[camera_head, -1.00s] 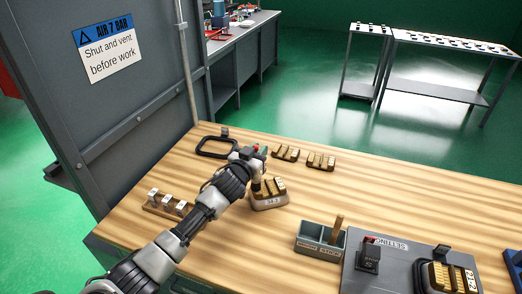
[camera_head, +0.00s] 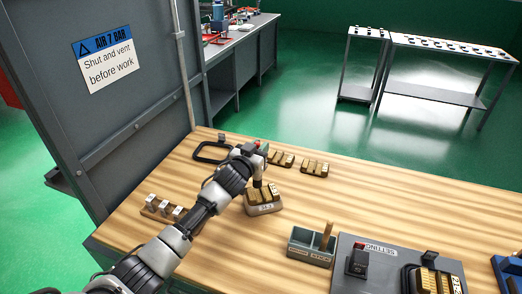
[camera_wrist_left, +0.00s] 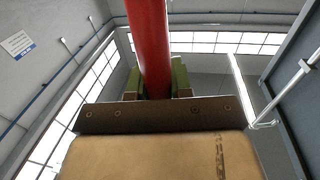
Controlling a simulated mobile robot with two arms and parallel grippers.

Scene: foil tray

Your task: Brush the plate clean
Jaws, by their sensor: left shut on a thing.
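The plate with brass blocks on a pale labelled base (camera_head: 265,209) sits on the wooden bench. My left gripper (camera_head: 258,165) is above it, shut on a brush. The brush's red handle (camera_wrist_left: 147,45) shows between the finger pads in the left wrist view. The gripper hides part of the brush. My right gripper is not in view.
A grey two-part box (camera_head: 305,255) with a wooden stick stands to the right, beside a grey panel (camera_head: 385,275). More brass block sets (camera_head: 315,168) lie behind. A block rack (camera_head: 155,211) and a black frame (camera_head: 200,158) are at the left. The bench's right back is clear.

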